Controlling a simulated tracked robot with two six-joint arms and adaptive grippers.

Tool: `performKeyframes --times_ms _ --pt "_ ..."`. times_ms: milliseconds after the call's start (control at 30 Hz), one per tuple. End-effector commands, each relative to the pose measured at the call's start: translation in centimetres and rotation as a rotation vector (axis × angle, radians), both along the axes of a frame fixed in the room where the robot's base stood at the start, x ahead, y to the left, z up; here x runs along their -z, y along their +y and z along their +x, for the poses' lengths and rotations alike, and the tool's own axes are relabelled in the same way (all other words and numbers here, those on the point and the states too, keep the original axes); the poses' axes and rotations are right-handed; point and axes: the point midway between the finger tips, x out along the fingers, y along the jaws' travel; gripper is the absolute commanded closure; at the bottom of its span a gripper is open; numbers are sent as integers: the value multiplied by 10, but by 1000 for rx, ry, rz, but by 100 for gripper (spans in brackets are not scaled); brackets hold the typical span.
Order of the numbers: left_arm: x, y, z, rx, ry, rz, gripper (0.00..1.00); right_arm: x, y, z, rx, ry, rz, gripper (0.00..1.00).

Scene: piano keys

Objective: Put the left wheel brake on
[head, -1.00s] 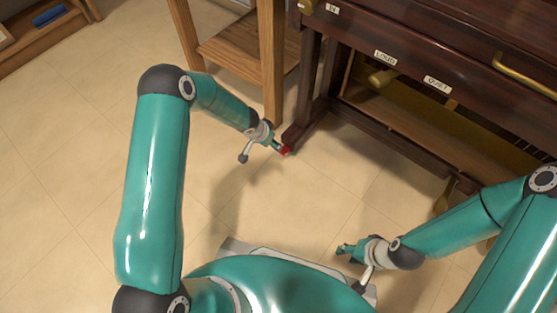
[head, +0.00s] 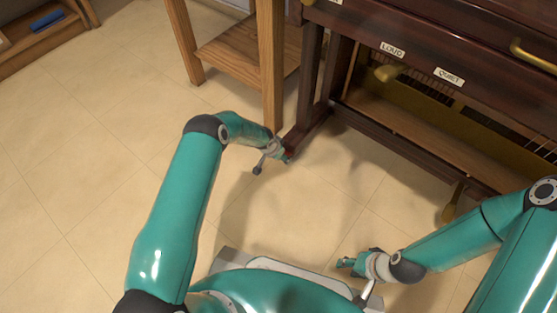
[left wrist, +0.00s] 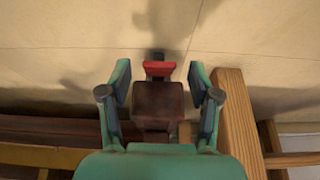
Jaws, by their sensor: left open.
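The red brake lever (left wrist: 158,69) shows in the left wrist view at the end of the piano's dark brown foot (left wrist: 158,100), with a dark wheel (left wrist: 158,56) just beyond it. My left gripper (left wrist: 158,76) is open, with one finger on each side of the lever and gaps on both sides. In the head view my left gripper (head: 287,157) is at the front end of the piano's left foot (head: 305,132) and hides the lever. My right gripper (head: 346,263) is low above the floor, away from the piano; its jaw opening is too small to judge.
A wooden stool (head: 272,70) stands close left of the piano foot; its leg (left wrist: 235,120) is near my left gripper. The piano (head: 430,60) has labels reading LOUD and QUIET and a brass pedal (head: 450,207) below. The tiled floor (head: 90,170) at left is clear.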

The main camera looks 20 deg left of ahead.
Motion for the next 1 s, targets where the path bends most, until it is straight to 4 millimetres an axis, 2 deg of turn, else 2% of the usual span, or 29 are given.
performKeyframes --times_ms 33,133,500,833,867,900,1000 --pt "9 -1 2 0 -1 0 38 8 0 0 0 0 0 60" --pt "14 -2 6 1 -2 0 38 12 0 0 0 0 0 60" --pt "16 -2 7 0 -1 0 39 12 0 0 0 0 0 60" --pt "16 -2 7 -1 -1 -1 94 12 0 0 0 0 0 60" --pt "16 -1 6 -1 -1 -1 98 12 0 0 0 0 0 60" --pt "16 6 7 -3 -1 -1 98 12 0 0 1 -1 0 60" --pt "15 4 6 -6 -5 -1 98 10 0 0 0 0 0 60"
